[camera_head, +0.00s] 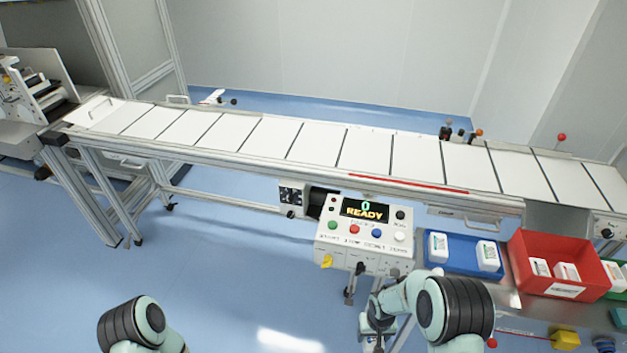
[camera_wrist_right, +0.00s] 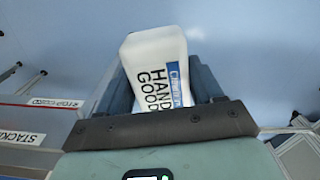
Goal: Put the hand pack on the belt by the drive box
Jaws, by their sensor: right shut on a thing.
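My right gripper (camera_wrist_right: 162,84) is shut on the hand pack (camera_wrist_right: 155,58), a white pouch-like pack with "HAND GOO..." print and a blue label, held between the two dark fingers over blue floor in the right wrist view. In the head view my right gripper (camera_head: 376,322) is low, in front of the control panel and below the belt; the pack cannot be made out there. The white belt (camera_head: 262,136) runs across, divided by dark lines, and is empty. A grey box with a dark grille (camera_head: 291,194), perhaps the drive box, hangs under its near edge. My left gripper is out of view.
The control panel (camera_head: 364,232) reads "0 READY" and stands before the belt. A blue tray (camera_head: 462,267) and red bin (camera_head: 545,247) hold white packs at right. Small knobs (camera_head: 460,134) stand on the belt's far edge. Floor at left front is clear.

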